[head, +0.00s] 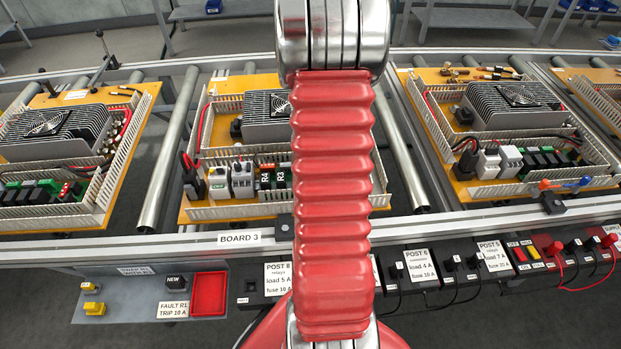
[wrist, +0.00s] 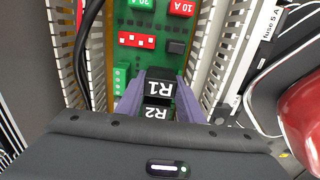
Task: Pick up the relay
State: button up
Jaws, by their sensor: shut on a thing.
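In the wrist view, the black relay marked R1 (wrist: 160,88) sits between the purple fingertips of my gripper (wrist: 160,84), which is shut on it. The black relay marked R2 (wrist: 154,113) is right beside R1, nearer the gripper body in the picture. Whether R1 is still seated or slightly raised, I cannot tell. In the head view, my red arm hides the gripper, R1 and R2. Relays R4 (head: 265,177) and R3 (head: 282,176) show just left of the arm, on the middle board (head: 195,212).
Slotted duct walls (wrist: 209,50) stand close on both sides of the gripper. A green circuit board (wrist: 130,50) carries red fuses (wrist: 181,8). In the head view, a front shelf holds a black NEW block (head: 175,282) and an empty red tray (head: 209,294).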

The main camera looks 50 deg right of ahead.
notch_tip(320, 180, up, 10)
jog(key=shift+f, duration=0.25)
jog(key=shift+r, duration=0.4)
dwell(0.6)
jog(key=shift+r, duration=0.7)
jog(key=shift+r, duration=0.9)
jog(key=w+a+f+m, duration=0.3)
jog(key=w+a+m, duration=0.3)
jog(key=w+a, duration=1.65)
jog(key=w+a+f+m, duration=0.1)
jog(key=w+a+m, duration=0.1)
jog(key=a, duration=1.2)
jog(key=shift+a, duration=0.25)
